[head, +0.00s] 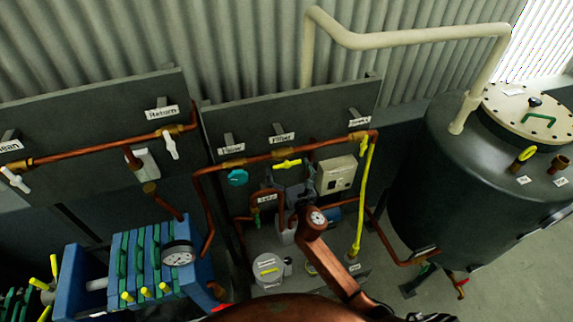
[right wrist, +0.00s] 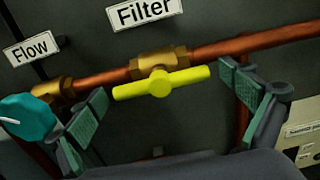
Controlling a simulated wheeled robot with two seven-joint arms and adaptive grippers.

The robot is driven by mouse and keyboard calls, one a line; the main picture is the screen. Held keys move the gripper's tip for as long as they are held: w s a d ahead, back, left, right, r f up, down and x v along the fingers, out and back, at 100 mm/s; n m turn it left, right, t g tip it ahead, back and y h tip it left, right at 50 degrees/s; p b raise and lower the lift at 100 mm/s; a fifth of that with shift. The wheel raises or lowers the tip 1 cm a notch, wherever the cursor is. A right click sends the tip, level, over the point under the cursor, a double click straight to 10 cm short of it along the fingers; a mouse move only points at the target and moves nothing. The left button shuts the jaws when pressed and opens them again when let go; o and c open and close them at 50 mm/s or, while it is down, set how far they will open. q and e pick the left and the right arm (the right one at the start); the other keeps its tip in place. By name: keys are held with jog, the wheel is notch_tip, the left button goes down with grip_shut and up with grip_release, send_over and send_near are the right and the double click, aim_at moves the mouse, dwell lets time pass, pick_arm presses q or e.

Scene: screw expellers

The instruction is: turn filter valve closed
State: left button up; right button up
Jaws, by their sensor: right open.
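The filter valve has a yellow bar handle (head: 286,164) below the "Filter" label (head: 282,138) on the middle panel. In the right wrist view the handle (right wrist: 162,83) lies roughly along the copper pipe, slightly tilted, on a brass body (right wrist: 160,62). My right gripper (head: 292,187) is just below the handle in the head view. In the right wrist view its two green-padded fingers are spread wide, one toward each end of the handle, with visible gaps and no clear contact. My left gripper is not in view.
A teal knob (right wrist: 28,118) under the "Flow" label (right wrist: 31,49) is close to the left finger. A beige box (head: 337,175) sits right of the valve. A blue filter press (head: 140,262) stands at lower left, a dark tank (head: 450,190) at right.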

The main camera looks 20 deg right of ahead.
jog(key=shift+w, duration=0.3)
jog(key=shift+c, duration=0.7)
jog(key=c, duration=1)
